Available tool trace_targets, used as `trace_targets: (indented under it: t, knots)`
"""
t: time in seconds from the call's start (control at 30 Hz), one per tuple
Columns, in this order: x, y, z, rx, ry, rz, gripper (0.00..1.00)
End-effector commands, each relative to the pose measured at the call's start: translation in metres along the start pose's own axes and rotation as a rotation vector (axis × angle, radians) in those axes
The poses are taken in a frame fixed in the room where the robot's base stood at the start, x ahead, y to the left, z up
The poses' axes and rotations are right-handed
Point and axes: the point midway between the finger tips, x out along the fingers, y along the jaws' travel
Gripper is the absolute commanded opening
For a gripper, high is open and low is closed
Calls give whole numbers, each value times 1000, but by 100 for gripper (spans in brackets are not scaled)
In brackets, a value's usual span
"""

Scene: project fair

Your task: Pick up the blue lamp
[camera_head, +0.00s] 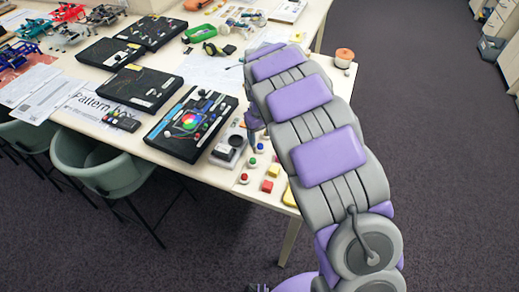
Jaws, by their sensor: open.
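A small blue-topped knob (260,147), which looks like the blue lamp, sits on a white base near the right end of the white table (222,172).
A yellow block (274,170) and a red block (267,186) lie close by. A grey device with a black knob (229,145) and a black panel with a colour wheel (190,122) are left. A green chair (105,165) stands at the table's front edge.

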Motion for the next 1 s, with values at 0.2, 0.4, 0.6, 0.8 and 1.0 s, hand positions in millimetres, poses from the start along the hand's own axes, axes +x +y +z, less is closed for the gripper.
trace_targets:
  t: [0.2,0.4,0.6,0.8,1.0]
  knots:
    - [28,-7,-3,0,-7,6,65]
    - [52,-9,-3,-1,-9,7,65]
    - [50,-5,-2,-1,-4,4,65]
    - [50,-4,-1,0,-2,2,48]
    - [50,-8,-3,-1,-5,6,29]
